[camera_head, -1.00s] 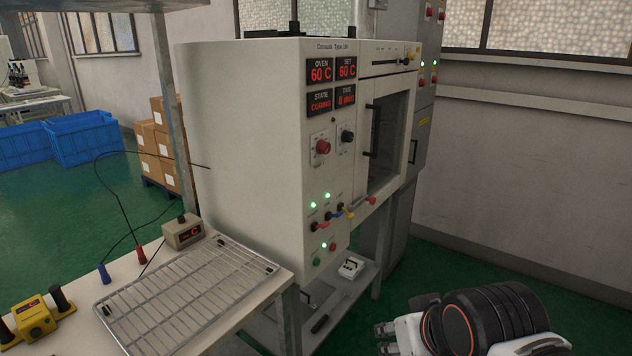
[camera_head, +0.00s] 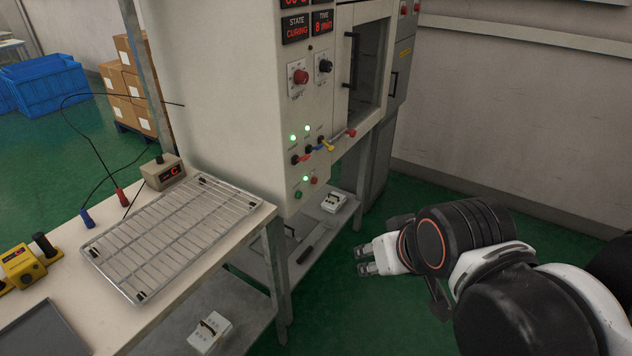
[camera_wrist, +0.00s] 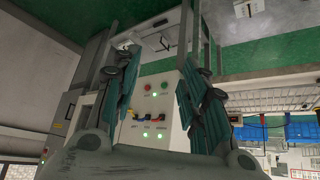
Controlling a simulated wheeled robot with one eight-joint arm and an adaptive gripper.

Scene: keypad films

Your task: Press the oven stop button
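The oven (camera_head: 225,90) is a tall pale cabinet with a front control panel. Low on the panel are a small red button (camera_head: 314,181) and a small green button (camera_head: 298,194), beside a lit green lamp (camera_head: 305,179). Labels there are too small to read. In the wrist view the panel appears inverted, with the red button (camera_wrist: 147,87) and green button (camera_wrist: 164,85) between my fingers. My gripper (camera_head: 361,259) is in front of the oven, right of and below the buttons in the head view, apart from them. Its fingers are spread and empty, also in the wrist view (camera_wrist: 158,62).
Red, blue and yellow plugs or levers (camera_head: 320,147) stick out above the buttons. A workbench (camera_head: 235,240) with a wire rack (camera_head: 215,198) stands at left. A lower shelf (camera_head: 335,225) runs beneath the oven. Green floor is open around my gripper.

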